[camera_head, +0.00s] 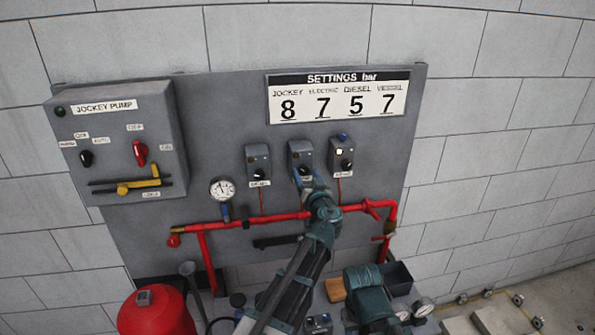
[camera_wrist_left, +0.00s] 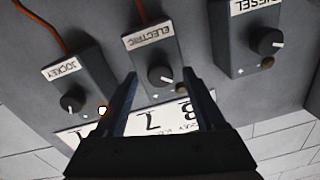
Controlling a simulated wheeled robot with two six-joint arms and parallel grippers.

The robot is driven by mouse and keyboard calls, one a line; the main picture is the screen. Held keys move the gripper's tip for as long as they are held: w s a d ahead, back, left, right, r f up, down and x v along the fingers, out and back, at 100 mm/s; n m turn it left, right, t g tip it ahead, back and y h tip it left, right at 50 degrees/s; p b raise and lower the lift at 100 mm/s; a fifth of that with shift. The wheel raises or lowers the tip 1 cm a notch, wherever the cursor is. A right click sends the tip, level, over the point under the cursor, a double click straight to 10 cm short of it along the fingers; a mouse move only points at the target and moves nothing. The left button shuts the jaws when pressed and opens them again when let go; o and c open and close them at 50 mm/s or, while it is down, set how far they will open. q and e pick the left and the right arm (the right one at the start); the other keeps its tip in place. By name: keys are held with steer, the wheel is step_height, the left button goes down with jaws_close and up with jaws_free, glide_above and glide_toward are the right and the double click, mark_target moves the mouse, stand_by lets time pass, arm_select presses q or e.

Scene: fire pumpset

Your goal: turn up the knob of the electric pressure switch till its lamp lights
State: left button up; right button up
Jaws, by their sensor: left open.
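The electric pressure switch (camera_head: 300,157) is the middle of three grey boxes on the panel. In the left wrist view, upside down, its box (camera_wrist_left: 148,50) carries the label ELECTRIC, a dark round knob (camera_wrist_left: 161,76) with a white mark, and a brownish, unlit lamp (camera_wrist_left: 182,89). My left gripper (camera_wrist_left: 160,74) is open, its two fingers on either side of the knob in that view. Whether they touch it cannot be told. In the head view my left gripper (camera_head: 305,180) is in front of the switch's lower part and hides it.
The jockey switch (camera_wrist_left: 78,82) has a lit lamp; the diesel switch (camera_wrist_left: 250,38) has a dark one. Red pipes (camera_head: 270,217) and a gauge (camera_head: 222,188) lie below. The jockey pump box (camera_head: 120,130) stands left, the settings board (camera_head: 338,96) above.

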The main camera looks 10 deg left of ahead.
arm_select(q)
steer(key=shift+w+a, duration=0.25)
steer(key=shift+w, duration=0.4)
steer(key=shift+c, duration=0.4)
jaws_close()
steer(key=shift+m, duration=2.2)
steer(key=shift+o, duration=0.4)
jaws_free()
